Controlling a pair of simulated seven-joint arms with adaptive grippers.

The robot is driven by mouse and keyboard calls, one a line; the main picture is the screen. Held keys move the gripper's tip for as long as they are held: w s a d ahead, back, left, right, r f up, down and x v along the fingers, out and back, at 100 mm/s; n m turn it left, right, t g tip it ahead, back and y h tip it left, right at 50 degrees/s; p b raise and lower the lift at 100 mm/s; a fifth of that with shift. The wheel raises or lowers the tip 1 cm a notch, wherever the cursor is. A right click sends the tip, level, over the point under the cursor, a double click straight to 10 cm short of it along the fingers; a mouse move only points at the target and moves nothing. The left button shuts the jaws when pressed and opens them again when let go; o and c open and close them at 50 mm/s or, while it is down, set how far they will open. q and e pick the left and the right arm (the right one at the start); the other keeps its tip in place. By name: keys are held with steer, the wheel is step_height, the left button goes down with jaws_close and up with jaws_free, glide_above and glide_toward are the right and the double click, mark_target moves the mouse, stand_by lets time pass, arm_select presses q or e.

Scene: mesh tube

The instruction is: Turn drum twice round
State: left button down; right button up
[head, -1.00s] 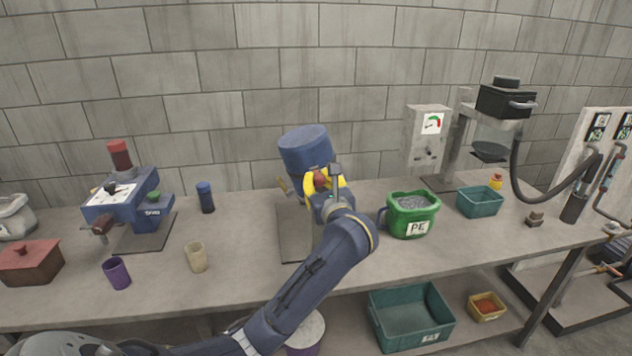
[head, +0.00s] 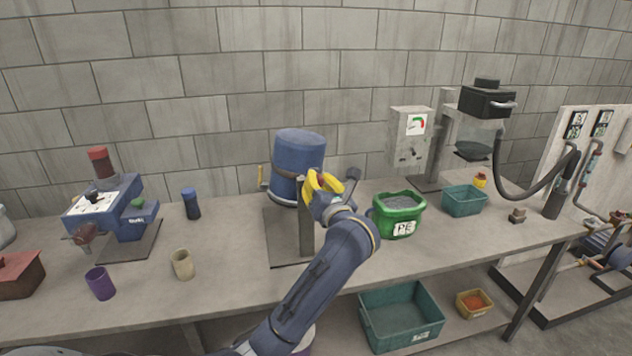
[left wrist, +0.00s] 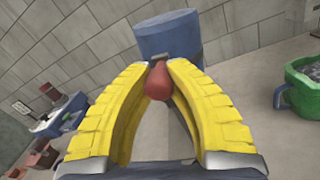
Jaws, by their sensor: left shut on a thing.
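The blue drum (head: 299,158) stands nearly upright on its stand on the bench, and its upper part shows in the left wrist view (left wrist: 168,38). My left gripper (head: 322,182) is at the front right of the drum. Its yellow fingers are shut on the red crank handle (left wrist: 158,82), which sits between the fingertips in the left wrist view. The fingers hide most of the handle in the head view. My right gripper is in neither view.
A green bucket (head: 398,226) marked PE stands right of the stand, with a teal bin (head: 465,201) beyond it. A beige cup (head: 182,264), a purple cup (head: 100,283) and a dark blue jar (head: 191,204) stand to the left. The wall is close behind.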

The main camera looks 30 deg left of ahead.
arm_select(q)
steer(key=shift+d+f, duration=0.1)
steer(key=shift+f, duration=0.3)
steer(key=c, duration=1.6)
jaws_free()
steer(key=shift+w, duration=0.1)
steer(key=o, duration=0.5)
steer(key=shift+r, duration=0.2)
steer(key=v, duration=1.2)
